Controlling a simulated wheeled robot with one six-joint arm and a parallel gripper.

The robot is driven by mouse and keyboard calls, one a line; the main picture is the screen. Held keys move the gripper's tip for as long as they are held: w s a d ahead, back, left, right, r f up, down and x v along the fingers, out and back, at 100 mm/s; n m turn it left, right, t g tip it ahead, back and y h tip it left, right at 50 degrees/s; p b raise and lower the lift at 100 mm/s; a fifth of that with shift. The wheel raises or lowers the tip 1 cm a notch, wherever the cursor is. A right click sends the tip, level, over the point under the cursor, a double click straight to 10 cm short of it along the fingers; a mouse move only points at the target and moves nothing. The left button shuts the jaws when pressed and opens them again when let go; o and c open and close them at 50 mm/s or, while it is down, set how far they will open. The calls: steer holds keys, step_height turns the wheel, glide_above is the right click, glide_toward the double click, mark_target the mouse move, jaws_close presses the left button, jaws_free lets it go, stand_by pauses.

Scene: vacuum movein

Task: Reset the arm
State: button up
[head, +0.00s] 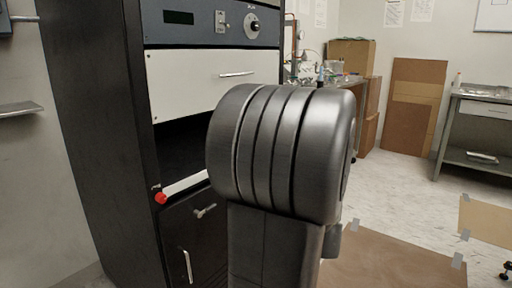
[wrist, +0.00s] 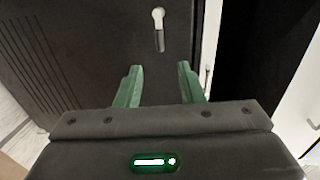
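My gripper (wrist: 160,86) shows in the wrist view with its two green fingers apart and nothing between them. Past the fingertips is a dark cabinet front (wrist: 100,35) with a light handle (wrist: 158,28). The fingers look apart from the handle. In the head view my own dark, rounded arm link fills the middle and hides part of the cabinet; my gripper does not show there.
A tall black cabinet (head: 95,130) stands at left, with a grey control panel (head: 205,22), a white drawer (head: 210,78) and a red-tipped white bar (head: 185,185). A metal bench (head: 480,120) and cardboard boxes (head: 350,55) stand behind. Floor at right (head: 410,190) is mostly clear.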

mark_target(211, 209)
steer(key=b+x, duration=0.3)
steer(key=x, duration=0.9)
steer(key=shift+a+f, duration=0.15)
steer(key=shift+a, duration=0.05)
steer(key=shift+w+r+p, duration=0.15)
steer(key=shift+r+p, duration=0.1)
steer(key=shift+p, duration=0.45)
steer(key=shift+f+m+p, duration=0.2)
steer(key=shift+m+p, duration=0.5)
steer(key=shift+p, duration=0.2)
steer(key=shift+f+m+g+y+p, duration=0.3)
steer(key=shift+f+m+g+p, duration=0.25)
steer(key=shift+p, duration=0.25)
steer(key=shift+r, duration=0.1)
